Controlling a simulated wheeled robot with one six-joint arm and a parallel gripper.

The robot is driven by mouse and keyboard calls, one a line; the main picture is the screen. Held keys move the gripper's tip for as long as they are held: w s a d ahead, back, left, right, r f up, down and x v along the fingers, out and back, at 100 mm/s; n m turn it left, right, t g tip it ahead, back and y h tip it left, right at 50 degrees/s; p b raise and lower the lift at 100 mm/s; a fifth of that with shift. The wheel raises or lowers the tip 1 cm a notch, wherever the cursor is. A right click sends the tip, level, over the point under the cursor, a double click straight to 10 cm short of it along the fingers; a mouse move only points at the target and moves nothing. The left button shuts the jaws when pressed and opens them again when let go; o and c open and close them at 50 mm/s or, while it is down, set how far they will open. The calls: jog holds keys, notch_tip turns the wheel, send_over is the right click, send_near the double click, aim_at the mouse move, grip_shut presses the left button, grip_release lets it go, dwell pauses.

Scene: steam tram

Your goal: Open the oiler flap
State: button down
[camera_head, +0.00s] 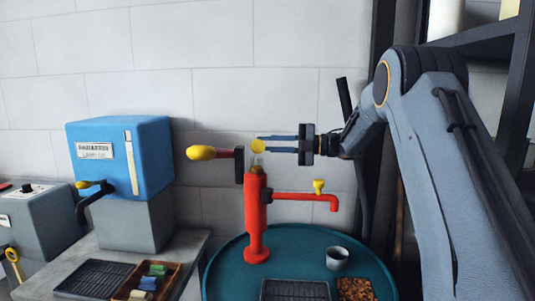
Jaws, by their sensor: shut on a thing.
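A red oiler (256,215) stands upright as a post on the round teal table. A small yellow knob (257,146) sits above its top, over a short pale neck. My gripper (260,144) comes in level from the right, and its two dark blue fingers are shut on this yellow knob. The fingertips partly overlap the knob. I cannot clearly make out the flap itself or how far open it is. A dark bracket with a red bar and a yellow handle (201,153) sticks out left of the post's top.
A cup (337,258) and trays stand on the teal table (225,262). A blue box with a crank (120,155) stands left, behind a tray of coloured spools (148,282). A wall is behind.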

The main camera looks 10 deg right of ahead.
jog(key=shift+s+r+n+b, duration=0.1)
jog(key=shift+s+n+b, duration=0.15)
jog(key=shift+n+b, duration=0.9)
jog(key=shift+m, duration=0.25)
jog(key=c, duration=1.7)
grip_release()
jog(key=d+b, duration=0.1)
jog(key=d, duration=0.1)
jog(key=s+d+b, duration=0.1)
jog(key=d, duration=0.2)
jog(key=d+b, duration=0.1)
jog(key=d, duration=0.1)
jog(key=shift+s+d, duration=0.25)
jog(key=shift+d, duration=0.05)
